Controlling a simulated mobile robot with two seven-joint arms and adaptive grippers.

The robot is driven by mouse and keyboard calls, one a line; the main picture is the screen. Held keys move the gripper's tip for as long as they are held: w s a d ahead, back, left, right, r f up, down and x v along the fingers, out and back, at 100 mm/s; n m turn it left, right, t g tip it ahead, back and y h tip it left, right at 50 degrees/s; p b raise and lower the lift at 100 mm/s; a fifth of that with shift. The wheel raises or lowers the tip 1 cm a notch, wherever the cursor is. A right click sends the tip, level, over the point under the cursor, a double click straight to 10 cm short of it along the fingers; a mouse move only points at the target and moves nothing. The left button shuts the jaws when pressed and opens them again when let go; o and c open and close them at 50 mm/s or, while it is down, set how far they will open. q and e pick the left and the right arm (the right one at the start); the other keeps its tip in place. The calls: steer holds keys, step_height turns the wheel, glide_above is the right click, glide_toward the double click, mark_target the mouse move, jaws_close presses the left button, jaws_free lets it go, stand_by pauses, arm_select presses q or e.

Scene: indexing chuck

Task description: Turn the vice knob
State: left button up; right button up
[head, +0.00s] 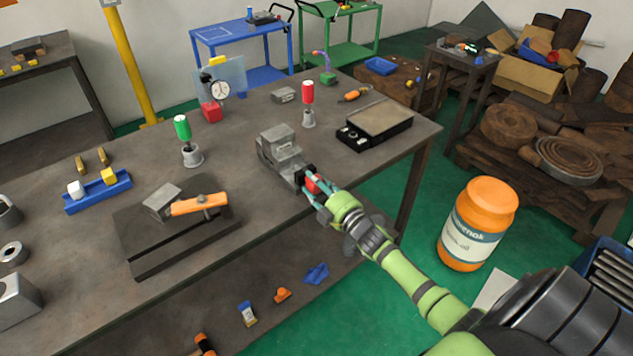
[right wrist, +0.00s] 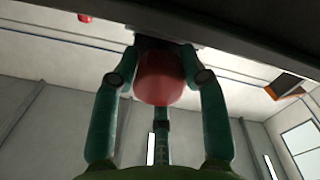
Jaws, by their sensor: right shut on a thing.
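A grey vice (head: 280,152) stands on the dark workbench near its front edge. Its red knob (head: 312,184) faces the front right of the bench. My right gripper (head: 316,188) is at the knob, with its teal fingers closed around it. The far side of the knob is hidden. My left gripper is not in view.
On the workbench (head: 255,205), a black plate with an orange-handled tool (head: 200,204) lies left of the vice. A black tray device (head: 376,122) lies to the right. Green (head: 183,130) and red (head: 308,93) handled pieces stand behind. An orange jar (head: 477,224) stands on the floor.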

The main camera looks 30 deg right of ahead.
steer(key=m+p, duration=0.1)
steer(key=m, duration=0.4)
steer(key=shift+r+m, duration=0.1)
steer(key=shift+m, duration=0.2)
steer(key=m+p, duration=0.1)
steer(key=m, duration=0.4)
steer(key=shift+m, duration=0.3)
steer(key=m, duration=0.5)
steer(key=shift+g, duration=0.3)
steer(key=m+b, duration=0.1)
steer(key=m, duration=0.4)
steer(key=o, duration=1.2)
steer(key=shift+c, duration=0.2)
